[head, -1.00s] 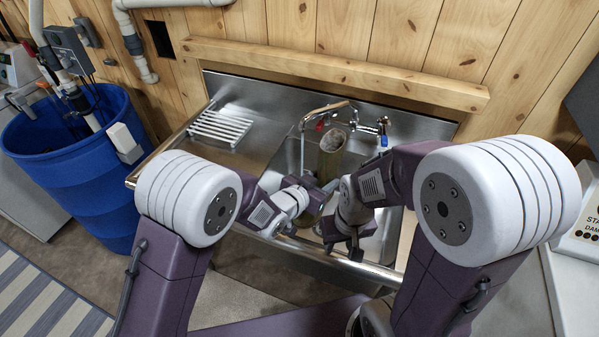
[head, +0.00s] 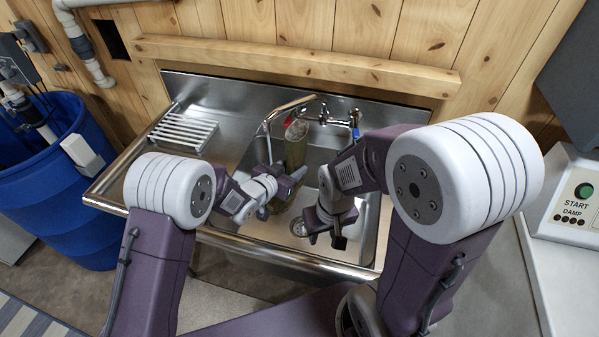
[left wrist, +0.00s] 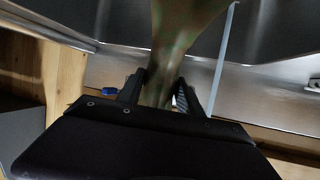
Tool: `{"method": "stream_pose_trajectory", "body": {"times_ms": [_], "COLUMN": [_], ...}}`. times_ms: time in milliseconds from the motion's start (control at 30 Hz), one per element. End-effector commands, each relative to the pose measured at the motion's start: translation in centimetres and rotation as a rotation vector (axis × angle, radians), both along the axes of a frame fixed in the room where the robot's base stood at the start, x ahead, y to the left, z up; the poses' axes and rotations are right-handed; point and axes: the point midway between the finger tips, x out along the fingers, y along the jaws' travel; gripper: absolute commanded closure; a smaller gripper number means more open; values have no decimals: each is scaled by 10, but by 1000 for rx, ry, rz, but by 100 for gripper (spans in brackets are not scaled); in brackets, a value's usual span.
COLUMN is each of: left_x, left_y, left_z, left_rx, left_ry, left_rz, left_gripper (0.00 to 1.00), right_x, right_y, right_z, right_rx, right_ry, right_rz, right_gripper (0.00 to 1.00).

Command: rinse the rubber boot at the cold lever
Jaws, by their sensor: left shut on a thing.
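My right gripper (head: 326,238) looks open and empty over the basin's front right.
A steel sink (head: 240,238) with a white drain rack (head: 183,131) stands against the pine wall. A blue barrel (head: 60,195) is on the left. A machine with a green START button (head: 584,190) is on the right.

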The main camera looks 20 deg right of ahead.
Motion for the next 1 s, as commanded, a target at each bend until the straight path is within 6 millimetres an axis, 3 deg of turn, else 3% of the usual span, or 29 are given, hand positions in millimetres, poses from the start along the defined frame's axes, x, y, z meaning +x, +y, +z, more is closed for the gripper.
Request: {"method": "stream_pose_trajectory", "body": {"times_ms": [600,1000], "left_x": [66,75], "left_y": [24,27], "left_z": [-14,-16], "left_rx": [1,1], "left_ry": [-1,-1], "left_rz": [0,0], "left_gripper": [100,100], "right_x": [0,0], "right_y": [0,0], "right_z": [5,5], "right_rx": [0,0], "right_ry": [0,0], "right_rz": [0,0], "right_gripper": [60,60]}}
